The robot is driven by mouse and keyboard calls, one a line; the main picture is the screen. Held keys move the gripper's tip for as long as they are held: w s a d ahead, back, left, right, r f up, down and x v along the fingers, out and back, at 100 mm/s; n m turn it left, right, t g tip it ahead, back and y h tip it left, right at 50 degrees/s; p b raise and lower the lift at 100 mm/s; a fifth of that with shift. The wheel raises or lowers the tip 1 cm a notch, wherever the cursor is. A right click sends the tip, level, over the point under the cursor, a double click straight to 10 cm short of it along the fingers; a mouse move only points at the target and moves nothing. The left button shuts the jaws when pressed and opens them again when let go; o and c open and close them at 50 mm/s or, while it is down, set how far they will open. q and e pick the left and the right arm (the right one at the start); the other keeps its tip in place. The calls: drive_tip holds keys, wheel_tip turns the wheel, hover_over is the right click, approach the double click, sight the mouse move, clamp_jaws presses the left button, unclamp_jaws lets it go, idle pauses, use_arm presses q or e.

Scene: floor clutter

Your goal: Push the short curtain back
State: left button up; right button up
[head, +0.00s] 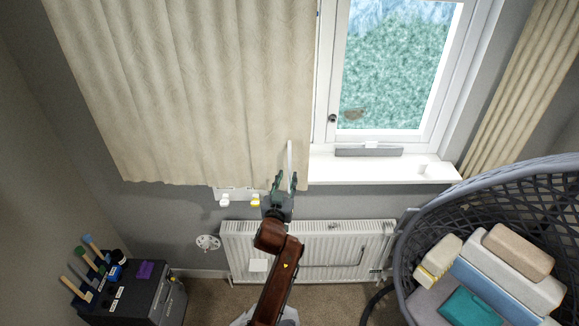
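A cream patterned curtain (200,90) hangs at the left and covers the left part of the window; its hem ends about level with the sill. A second cream curtain (520,85) hangs gathered at the right. My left gripper (285,176) is at the lower right corner of the left curtain, its fingers apart with a gap between them. A thin white upright strip (290,157) shows beside the fingertips; I cannot tell whether the gripper touches it or the curtain. My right gripper is not in view.
The window (395,65) has a white sill (380,168). A white radiator (340,245) is below. A dark cabinet (150,298) with bottles and tools stands lower left. Carpet (205,300) shows between.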

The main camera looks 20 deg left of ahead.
sight(289, 170)
use_arm(q)
drive_tip(key=w, duration=0.3)
drive_tip(key=w+p, duration=0.1)
drive_tip(key=w, duration=0.1)
drive_tip(key=shift+w+a, duration=0.25)
drive_tip(key=shift+w, duration=0.05)
clamp_jaws()
idle(0.5)
